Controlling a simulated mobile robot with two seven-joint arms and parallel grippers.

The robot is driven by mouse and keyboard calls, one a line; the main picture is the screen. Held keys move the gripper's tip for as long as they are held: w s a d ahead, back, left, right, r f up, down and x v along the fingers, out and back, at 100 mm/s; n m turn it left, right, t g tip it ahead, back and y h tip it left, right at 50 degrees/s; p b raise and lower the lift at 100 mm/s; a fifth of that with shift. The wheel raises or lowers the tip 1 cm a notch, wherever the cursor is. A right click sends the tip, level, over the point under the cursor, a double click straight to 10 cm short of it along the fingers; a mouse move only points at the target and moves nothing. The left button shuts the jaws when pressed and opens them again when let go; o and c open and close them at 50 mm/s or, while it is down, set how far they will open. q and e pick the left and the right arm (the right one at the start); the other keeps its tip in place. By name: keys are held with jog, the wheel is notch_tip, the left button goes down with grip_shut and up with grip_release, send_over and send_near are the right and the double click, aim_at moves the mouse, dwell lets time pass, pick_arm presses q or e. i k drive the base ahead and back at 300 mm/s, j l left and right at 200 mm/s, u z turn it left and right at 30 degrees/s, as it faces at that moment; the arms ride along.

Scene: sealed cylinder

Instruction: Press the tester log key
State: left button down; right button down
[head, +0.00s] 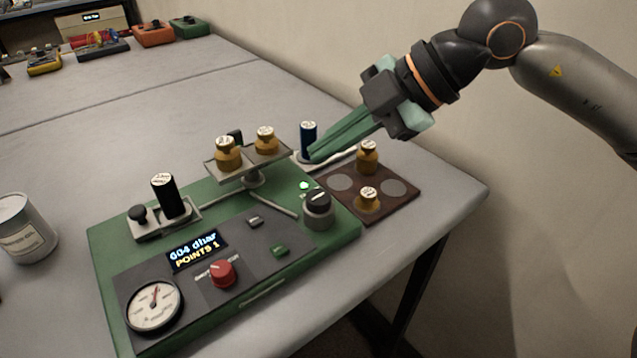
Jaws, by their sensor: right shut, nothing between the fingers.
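The green tester (105,262) stands on the table with a dial gauge (153,305) and a display (197,251) that reads 604 dbar, POINTS 1. Its panel has a red knob (222,273), a small grey key (255,221) and a small green key (280,251). I cannot read a label that marks either as the log key. My right gripper (316,156) is shut and empty, behind the tester and clear of both keys. Its fingertips are close to a dark blue cylinder (308,136); I cannot tell if they touch. My left gripper is not in view.
Brass weights (228,154) stand on a raised plate above the tester. A black knob (318,206) and a lit green lamp (304,185) sit at its right. A brown weight board (395,207) lies beside it. A metal can (22,235) stands at left.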

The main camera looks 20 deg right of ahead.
aim_at(277, 249)
jog(key=k, duration=1)
